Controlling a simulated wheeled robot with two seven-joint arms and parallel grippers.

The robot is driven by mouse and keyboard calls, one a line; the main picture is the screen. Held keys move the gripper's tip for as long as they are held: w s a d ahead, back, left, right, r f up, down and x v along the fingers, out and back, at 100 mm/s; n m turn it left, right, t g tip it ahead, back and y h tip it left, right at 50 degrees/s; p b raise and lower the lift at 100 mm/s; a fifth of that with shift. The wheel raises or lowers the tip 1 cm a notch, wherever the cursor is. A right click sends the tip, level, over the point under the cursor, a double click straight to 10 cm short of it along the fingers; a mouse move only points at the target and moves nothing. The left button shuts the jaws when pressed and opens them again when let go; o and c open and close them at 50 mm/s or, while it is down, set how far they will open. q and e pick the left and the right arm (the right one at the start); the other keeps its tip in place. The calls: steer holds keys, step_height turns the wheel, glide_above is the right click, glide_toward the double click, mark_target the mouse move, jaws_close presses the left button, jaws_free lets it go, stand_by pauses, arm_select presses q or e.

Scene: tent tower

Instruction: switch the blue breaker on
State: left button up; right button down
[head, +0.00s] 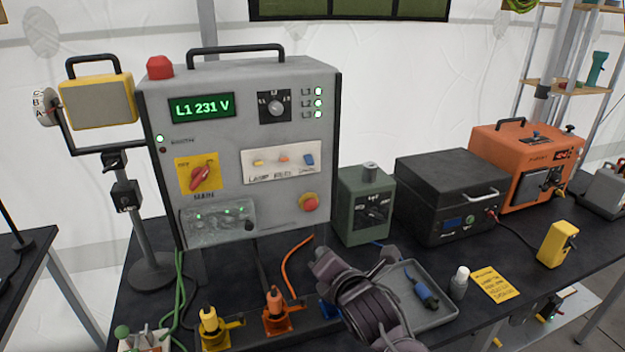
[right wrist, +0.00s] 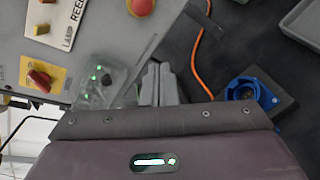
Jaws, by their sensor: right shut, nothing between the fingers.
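The blue breaker (head: 308,159) is the right one of three small levers on a white labelled strip (head: 283,174), on the front of the grey power box (head: 240,140). Its lever looks different in tilt from the yellow lever (head: 258,163) and the orange lever (head: 284,159); its on or off position is too small to tell. My right gripper (head: 322,262) is below and to the right of the strip, apart from it. Its shut fingers (right wrist: 160,85) hold nothing. The right wrist view shows part of the strip (right wrist: 62,20), with the blue lever out of frame. My left gripper is not in view.
A red emergency button (head: 309,202) sits below the strip and a red main switch (head: 201,178) to its left. A green box (head: 366,207) stands right of the power box. A grey tray (head: 436,317) holds a blue plug (head: 425,293). An orange cable (head: 289,262) hangs below.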

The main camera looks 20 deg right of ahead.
mark_target(309, 160)
steer(key=w+d+r+n+t, duration=0.2)
steer(key=w+r+n+t, duration=0.2)
steer(key=r+n, duration=0.5)
steer(key=shift+w+d+r+n, duration=0.2)
steer(key=shift+w+n, duration=0.15)
steer(key=shift+n, duration=0.25)
steer(key=w+r+p, duration=0.1)
steer(key=w+p, duration=0.2)
steer(key=w, duration=0.7)
steer(key=shift+a+p, duration=0.2)
steer(key=shift+p, duration=0.15)
